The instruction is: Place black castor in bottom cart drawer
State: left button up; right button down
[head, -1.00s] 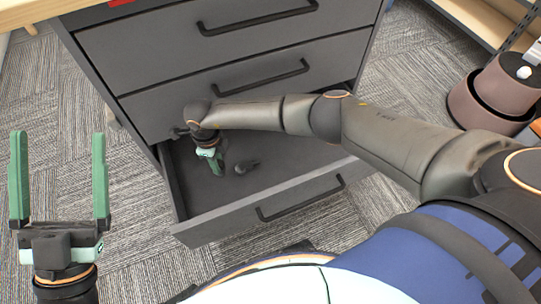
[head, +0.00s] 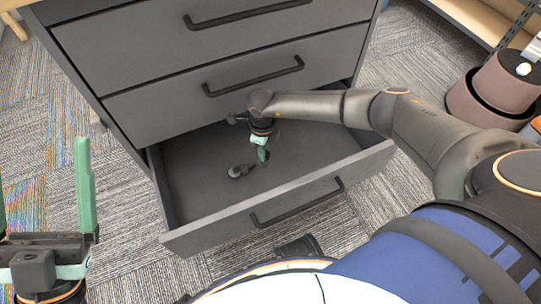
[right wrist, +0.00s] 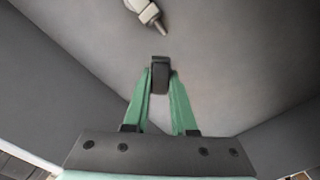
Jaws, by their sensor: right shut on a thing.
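The bottom drawer (head: 215,228) of the dark grey cart (head: 130,70) is pulled open. My right gripper (head: 264,158) is inside the drawer's outline, pointing down. In the right wrist view it is shut on the black castor (right wrist: 160,74), whose dark wheel shows between the green fingertips. How far the castor is above the drawer floor I cannot tell. A small dark piece (head: 241,170) lies on the drawer floor just left of the right gripper. The right wrist view shows a pale piece with a threaded stem (right wrist: 147,14) beyond the castor. My left gripper (head: 42,190) is open and empty, at far left.
Two closed drawers with black handles (head: 254,76) are above the open one. The drawer's front panel and handle (head: 297,203) face me. Brown round containers (head: 500,85) stand at right near a wooden shelf. Carpet (head: 120,190) left of the cart is clear.

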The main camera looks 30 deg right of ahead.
jog(key=shift+d, duration=0.7)
jog(key=f+b, duration=0.2)
jog(key=f, duration=0.1)
jog(key=shift+d, duration=0.35)
jog(key=shift+f+b, duration=0.35)
jog(key=shift+r, duration=0.1)
jog(key=c, duration=0.7)
grip_release()
jog(key=shift+f, duration=0.2)
jog(key=shift+c, duration=0.2)
jog(key=shift+r, duration=0.1)
